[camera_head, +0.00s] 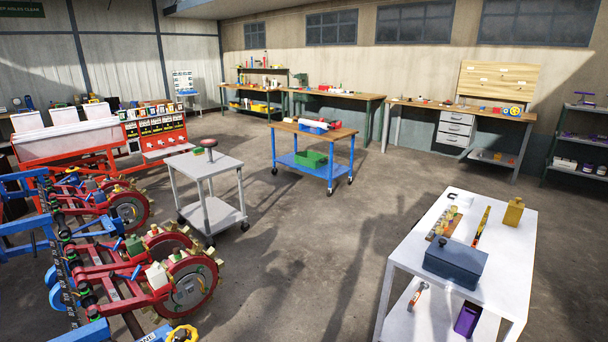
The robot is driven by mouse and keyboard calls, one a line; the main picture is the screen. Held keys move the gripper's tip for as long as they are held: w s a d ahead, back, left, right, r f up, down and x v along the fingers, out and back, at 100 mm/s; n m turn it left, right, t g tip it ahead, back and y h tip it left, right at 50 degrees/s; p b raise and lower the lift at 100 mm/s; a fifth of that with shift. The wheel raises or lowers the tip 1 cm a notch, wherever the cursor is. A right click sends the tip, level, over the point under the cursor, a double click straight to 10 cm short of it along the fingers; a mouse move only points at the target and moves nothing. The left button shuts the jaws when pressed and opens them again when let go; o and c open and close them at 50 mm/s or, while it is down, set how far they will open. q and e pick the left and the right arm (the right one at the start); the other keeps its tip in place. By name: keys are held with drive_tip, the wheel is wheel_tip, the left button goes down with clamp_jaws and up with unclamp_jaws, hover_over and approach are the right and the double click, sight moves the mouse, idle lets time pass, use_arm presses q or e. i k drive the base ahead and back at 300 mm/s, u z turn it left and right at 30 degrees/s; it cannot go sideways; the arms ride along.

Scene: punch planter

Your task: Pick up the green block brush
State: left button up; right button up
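I cannot pick out the green block brush for certain. A small green block (134,245) sits among the parts of the red and blue planter at the left; it is too small to tell whether it has bristles. A larger green box-like thing (310,159) lies on the lower shelf of the blue cart (325,172) in the middle distance. Neither of my grippers is in view.
A white table (500,278) at the right bears a dark blue box (455,262) and a yellow container (513,211). A grey cart (205,162) stands near the planter (190,290). Workbenches (340,95) line the back wall. The central floor is clear.

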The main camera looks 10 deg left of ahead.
sight(196, 151)
drive_tip(key=u, duration=0.25)
drive_tip(key=i, duration=2.9)
drive_tip(key=u, duration=0.85)
drive_tip(key=i, duration=1.45)
drive_tip(key=u, duration=2.7)
drive_tip(key=k, duration=1.3)
drive_tip(key=z, duration=2.05)
drive_tip(key=i, duration=0.5)
drive_tip(key=u, duration=0.05)
